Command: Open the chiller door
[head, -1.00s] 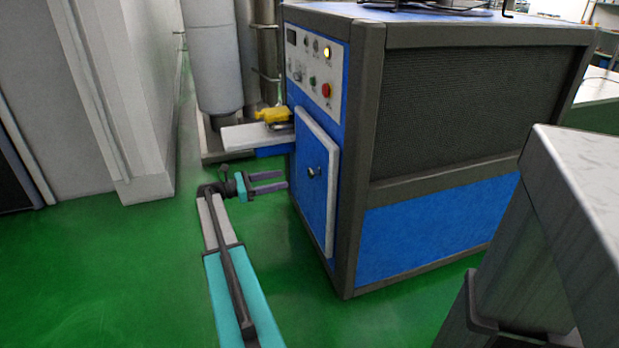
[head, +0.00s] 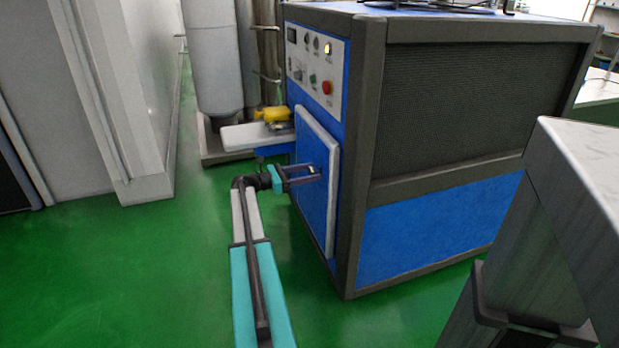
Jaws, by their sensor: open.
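The chiller is a large blue cabinet (head: 425,235) with dark grey edges and a mesh side panel. Its door (head: 316,215) is a blue panel with a pale rim on the narrow front face, and it looks shut. My gripper (head: 316,172) is at the door's middle, with its two fingers open and pointing at the door around the knob. The knob is mostly hidden by the fingers. I cannot tell whether the fingers touch it.
A control panel (head: 314,68) with buttons sits above the door. A pale shelf (head: 250,136) with a yellow item (head: 270,114) is behind my gripper. A grey table (head: 585,190) stands at the right. Green floor (head: 120,270) is clear on the left.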

